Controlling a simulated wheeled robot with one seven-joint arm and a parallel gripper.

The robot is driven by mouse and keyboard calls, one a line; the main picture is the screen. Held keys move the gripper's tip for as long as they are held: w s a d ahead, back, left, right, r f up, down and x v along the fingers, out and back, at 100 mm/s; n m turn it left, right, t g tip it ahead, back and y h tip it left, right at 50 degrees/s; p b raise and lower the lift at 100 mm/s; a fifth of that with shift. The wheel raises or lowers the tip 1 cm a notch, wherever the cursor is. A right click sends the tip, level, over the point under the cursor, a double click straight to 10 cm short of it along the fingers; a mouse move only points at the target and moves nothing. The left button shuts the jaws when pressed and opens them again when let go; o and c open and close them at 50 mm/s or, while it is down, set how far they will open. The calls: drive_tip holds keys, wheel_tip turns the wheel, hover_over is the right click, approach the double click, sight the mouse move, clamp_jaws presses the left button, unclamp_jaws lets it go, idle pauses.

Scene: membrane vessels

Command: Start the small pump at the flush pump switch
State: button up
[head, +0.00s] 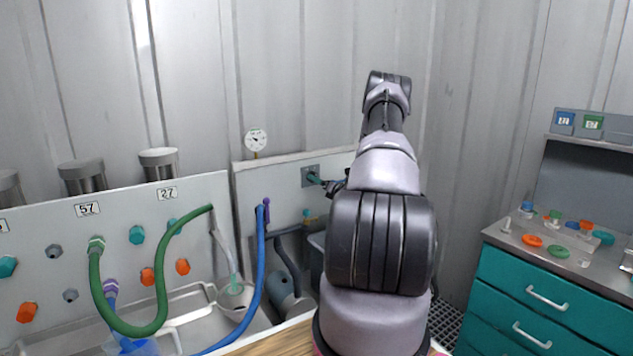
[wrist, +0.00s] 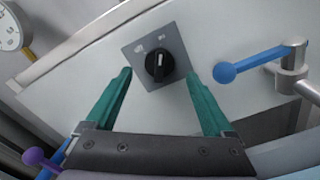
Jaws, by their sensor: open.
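The flush pump switch is a black rotary knob (wrist: 159,66) with a white mark, on a square grey plate (wrist: 143,47) fixed to a pale panel. The mark points roughly up in the wrist view. In the head view the switch plate (head: 309,171) is on the back panel, left of my arm. My gripper (wrist: 158,75) has teal fingers, open, one on each side of the knob in the wrist view. I cannot tell whether they touch it. In the head view my gripper (head: 322,182) is right at the plate and partly covers it. A grey-blue cylindrical body, perhaps the pump (head: 289,300), sits below.
A blue ball-ended lever (wrist: 226,73) on a metal pipe is close right of the fingers. A purple-ended lever (wrist: 36,157) is lower left. A round gauge (head: 256,140) tops the panel. Green hose (head: 163,270) and blue hose (head: 260,265) hang left; a teal drawer cabinet (head: 545,290) stands right.

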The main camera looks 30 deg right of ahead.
drive_tip(key=s, duration=0.7)
drive_tip(key=shift+s+d, duration=0.15)
drive_tip(key=shift+s, duration=0.25)
drive_tip(key=s+a+r+n+g+y, duration=0.1)
drive_tip(key=a+r+n+g+y, duration=0.2)
drive_tip(key=a+r+n+y, duration=0.5)
drive_tip(key=a+r+n+g+y, duration=0.25)
drive_tip(key=a+r+n, duration=0.35)
drive_tip(key=a+r, duration=0.65)
drive_tip(key=s+a+r+n+g, duration=0.3)
drive_tip(key=s+a+n, duration=0.25)
drive_tip(key=a, duration=0.25)
drive_tip(key=s+a+r+n+g, duration=0.2)
drive_tip(key=s+a+n+g, duration=0.2)
drive_tip(key=s+a, duration=0.25)
drive_tip(key=s+r+n+t+h, duration=0.1)
drive_tip(key=s+r+n+h, duration=0.2)
drive_tip(key=s+n, duration=0.4)
drive_tip(key=s+a+r+n+h, duration=0.1)
drive_tip(key=s+r+n+h, duration=0.3)
drive_tip(key=s, duration=1.1)
drive_tip(key=n+h, duration=0.2)
drive_tip(key=n, duration=0.1)
drive_tip(key=shift+a+r+t, duration=0.15)
drive_tip(key=shift+a+t, duration=0.1)
drive_tip(key=shift+t, duration=0.1)
